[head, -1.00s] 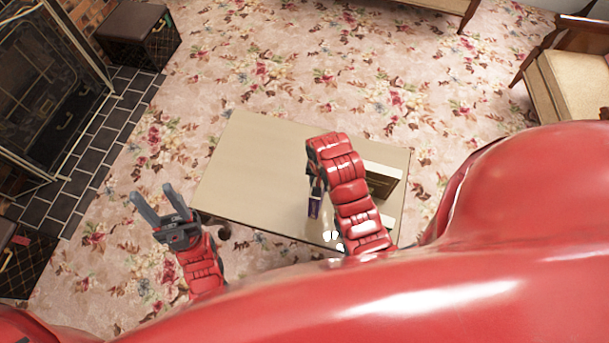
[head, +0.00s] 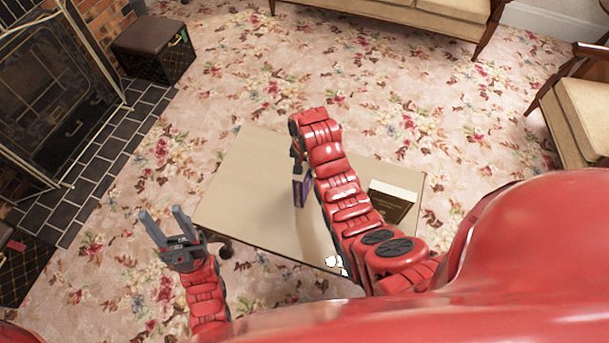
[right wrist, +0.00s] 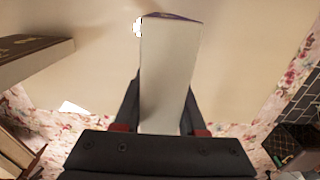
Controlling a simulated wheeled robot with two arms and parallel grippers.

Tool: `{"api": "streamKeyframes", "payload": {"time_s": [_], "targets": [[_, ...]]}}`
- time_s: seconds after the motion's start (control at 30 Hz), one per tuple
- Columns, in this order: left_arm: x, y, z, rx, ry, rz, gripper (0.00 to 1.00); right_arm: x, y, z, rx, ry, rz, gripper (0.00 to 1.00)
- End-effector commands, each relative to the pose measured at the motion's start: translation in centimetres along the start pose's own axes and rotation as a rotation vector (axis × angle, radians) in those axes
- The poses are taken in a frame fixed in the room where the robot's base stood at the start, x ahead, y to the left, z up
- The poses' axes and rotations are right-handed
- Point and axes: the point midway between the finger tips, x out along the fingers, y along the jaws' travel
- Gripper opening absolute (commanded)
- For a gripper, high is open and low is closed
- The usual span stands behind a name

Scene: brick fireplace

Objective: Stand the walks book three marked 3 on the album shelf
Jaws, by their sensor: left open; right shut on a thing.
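A purple book (head: 302,191) is in my right gripper (head: 299,168), upright over the middle of the table. In the right wrist view the book (right wrist: 168,75) sits between the two fingers, with its pale page edge toward the camera and a strip of purple at its far end. I cannot read a number on it. My left gripper (head: 163,214) is open and empty, left of the table.
The low beige table (head: 235,190) is bare on its left side. A small white thing (head: 334,262) is at its front edge. The fireplace (head: 60,100) and a dark box (head: 152,48) are at the left. A sofa (head: 400,20) and an armchair (head: 580,105) stand beyond clear carpet.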

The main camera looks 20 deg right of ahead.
Motion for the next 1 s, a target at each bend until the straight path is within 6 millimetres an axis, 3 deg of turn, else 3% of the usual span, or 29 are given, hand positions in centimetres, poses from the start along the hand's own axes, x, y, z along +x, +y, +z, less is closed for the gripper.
{"api": "streamKeyframes", "payload": {"time_s": [0.23, 0.53, 0.87, 0.9, 1.0], "targets": [[0.3, 0.0, -0.1, 0.000, 0.000, 0.000, 0.50, 0.5, -0.4, -0.3, -0.001, -0.001, 0.001, 0.00], [1.0, -0.1, -0.2, 0.000, 0.000, 0.000, 0.50, 3.4, -0.3, -0.3, 0.000, -0.002, 0.001, 0.00], [0.7, 0.0, -0.1, 0.000, 0.000, 0.000, 0.50, 3.8, -0.4, -0.3, 0.000, 0.000, 0.000, 0.00], [0.8, 0.0, -0.1, 0.000, 0.000, 0.000, 0.50, 3.8, -0.3, -0.3, 0.000, 0.000, 0.000, 0.47], [0.8, 0.0, -0.1, 0.000, 0.000, 0.000, 0.50, 3.8, -0.3, -0.3, 0.000, 0.000, 0.000, 0.65]]}}
